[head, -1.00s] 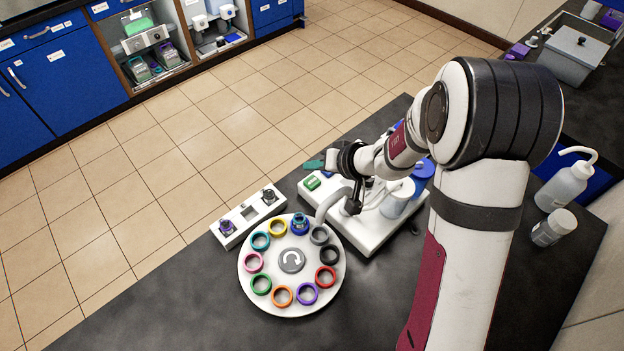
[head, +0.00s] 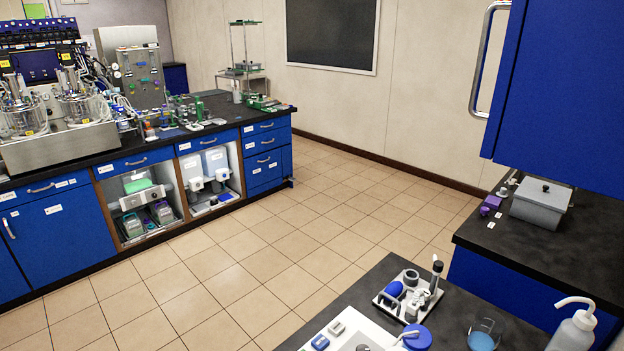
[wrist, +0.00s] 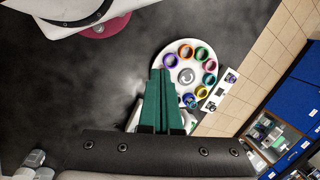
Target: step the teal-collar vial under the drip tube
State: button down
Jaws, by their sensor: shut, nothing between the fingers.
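In the wrist view my gripper (wrist: 160,72) points away from the camera with its two green fingers shut together and nothing between them. The round white carousel (wrist: 187,75) lies beyond the fingertips, with an arrow mark at its hub and coloured collars around its rim. The teal collar (wrist: 209,78) is at its right side, between the pink collar (wrist: 209,66) and the yellow collar (wrist: 201,91). The fingers cover the carousel's lower left rim. I cannot make out the drip tube; the fingers probably hide it. The head view shows neither carousel nor gripper.
A white block (wrist: 220,92) with dark parts stands beside the carousel. In the head view, a tray (head: 384,303) of small items, a glass beaker (head: 484,334) and a wash bottle (head: 575,331) stand on the dark near bench.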

jog(key=shift+s+d+f+m+h, duration=0.1)
jog(key=shift+s+d+m+h, duration=0.4)
jog(key=shift+s+d, duration=0.4)
jog(key=shift+w, duration=0.15)
jog(key=w+r+n, duration=0.3)
jog(key=w+n, duration=0.6)
jog(key=n+h, duration=0.2)
jog(key=n, duration=2.2)
send_over(302, 350)
jog(key=s, duration=0.2)
notch_tip(302, 350, down, 5)
jog(key=shift+r, duration=0.1)
notch_tip(302, 350, down, 14)
jog(key=shift+d+f, duration=0.1)
